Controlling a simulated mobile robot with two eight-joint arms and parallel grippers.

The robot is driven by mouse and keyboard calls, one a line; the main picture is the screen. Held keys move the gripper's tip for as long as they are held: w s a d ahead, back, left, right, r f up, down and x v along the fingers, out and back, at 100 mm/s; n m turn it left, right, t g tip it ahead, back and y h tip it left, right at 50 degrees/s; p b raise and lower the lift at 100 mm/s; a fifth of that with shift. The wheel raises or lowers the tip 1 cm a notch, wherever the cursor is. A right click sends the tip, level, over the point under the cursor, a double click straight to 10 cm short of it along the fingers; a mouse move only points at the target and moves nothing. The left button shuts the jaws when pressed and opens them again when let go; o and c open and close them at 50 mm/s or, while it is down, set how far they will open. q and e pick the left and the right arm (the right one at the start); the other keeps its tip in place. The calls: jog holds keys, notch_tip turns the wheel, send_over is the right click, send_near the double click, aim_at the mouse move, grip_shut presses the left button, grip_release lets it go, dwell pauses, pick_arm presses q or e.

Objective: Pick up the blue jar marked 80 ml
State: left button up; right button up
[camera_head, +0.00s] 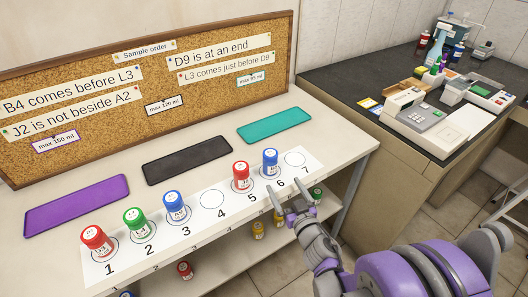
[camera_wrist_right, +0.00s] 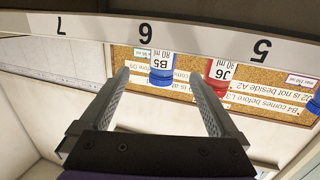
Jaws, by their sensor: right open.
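A blue jar (camera_head: 270,162) stands upright at spot 6 of the white numbered strip. In the right wrist view this blue jar (camera_wrist_right: 161,68) reads B5 and what looks like 80 ml. Another blue jar (camera_head: 174,206) stands at spot 3; its small print is too small to read. My right gripper (camera_head: 291,192) is open and empty, in front of the strip near spots 6 and 7. In the wrist view the B5 jar shows between its fingers, beyond the tips. My left gripper is not in view.
Red jars stand at spots 1 (camera_head: 96,240) and 5 (camera_head: 242,176), the latter close beside the B5 jar. A green jar (camera_head: 134,219) is at spot 2. Spots 4 and 7 are empty. Purple (camera_head: 77,205), black (camera_head: 187,160) and teal (camera_head: 275,124) mats lie behind. More jars sit on the lower shelf.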

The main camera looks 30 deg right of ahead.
aim_at(273, 169)
jog(key=shift+w+f, duration=0.1)
jog(key=shift+w, duration=0.55)
jog(key=w, duration=0.6)
jog(key=w+d, duration=0.1)
jog(key=w, duration=0.3)
jog(key=shift+f+p, duration=0.1)
jog(key=shift+p, duration=0.2)
jog(key=c, duration=1.5)
